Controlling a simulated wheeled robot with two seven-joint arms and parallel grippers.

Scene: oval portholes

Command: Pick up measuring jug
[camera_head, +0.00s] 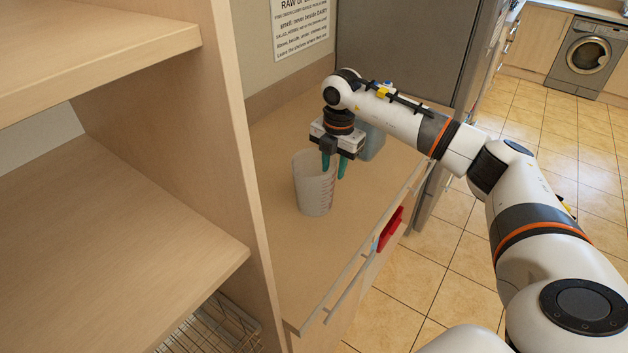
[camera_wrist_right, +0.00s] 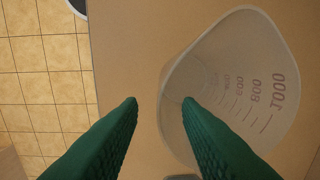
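The measuring jug (camera_head: 314,188) is translucent white with red volume marks. It stands upright on the wooden counter, and its open mouth and scale show in the right wrist view (camera_wrist_right: 245,85). My right gripper (camera_head: 333,172) points down at the jug's right rim, its green fingers apart and nothing held. In the right wrist view, one finger of the gripper (camera_wrist_right: 160,100) overlaps the jug's mouth and the other is outside the rim. I cannot tell whether the fingertip is below the rim. My left gripper is not in view.
A blue-grey container (camera_head: 373,142) stands behind my right gripper, partly hidden. Wooden shelving (camera_head: 215,130) rises left of the counter (camera_head: 290,265). A red object (camera_head: 389,229) is at the counter's front by a long rail. The counter before the jug is clear.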

